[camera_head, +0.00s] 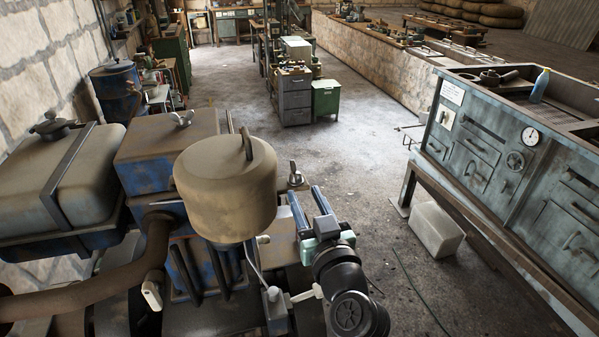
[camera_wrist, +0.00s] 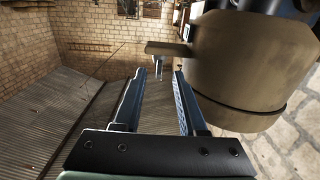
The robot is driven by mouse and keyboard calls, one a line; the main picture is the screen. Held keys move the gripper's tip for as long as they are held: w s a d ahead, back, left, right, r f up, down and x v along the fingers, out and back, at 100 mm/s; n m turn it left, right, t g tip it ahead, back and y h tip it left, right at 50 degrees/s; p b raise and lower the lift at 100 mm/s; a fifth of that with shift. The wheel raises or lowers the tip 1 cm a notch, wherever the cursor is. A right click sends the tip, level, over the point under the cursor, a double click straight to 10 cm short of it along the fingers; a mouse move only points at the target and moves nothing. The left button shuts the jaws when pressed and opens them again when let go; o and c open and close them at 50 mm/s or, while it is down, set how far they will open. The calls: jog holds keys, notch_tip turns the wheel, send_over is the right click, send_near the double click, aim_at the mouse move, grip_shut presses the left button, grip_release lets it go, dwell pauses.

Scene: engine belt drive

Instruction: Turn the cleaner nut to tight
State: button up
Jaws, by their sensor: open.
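The tan drum-shaped cleaner (camera_head: 224,192) stands on the engine, with an upright flat tab (camera_head: 247,144) on its top. A small wing nut (camera_head: 295,175) shows just right of the cleaner; I cannot tell for sure which part is the cleaner nut. My gripper (camera_head: 303,190) is open and empty right of the cleaner, its fingertips close to the wing nut. In the wrist view my gripper (camera_wrist: 160,72) has a small grey upright piece (camera_wrist: 158,66) in line between its fingertips, and the cleaner (camera_wrist: 252,65) fills the right side. Contact cannot be seen.
A blue box with a wing nut (camera_head: 182,119) and a tan tank (camera_head: 50,180) are left of the cleaner. A brown pipe (camera_head: 110,290) runs in front. A blue-grey bench (camera_head: 500,150) stands at right. Open floor (camera_head: 375,180) lies between engine and bench.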

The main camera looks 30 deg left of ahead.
aim_at(298, 181)
jog(key=shift+p+x, duration=0.7)
jog(key=shift+x, duration=2.05)
grip_shut()
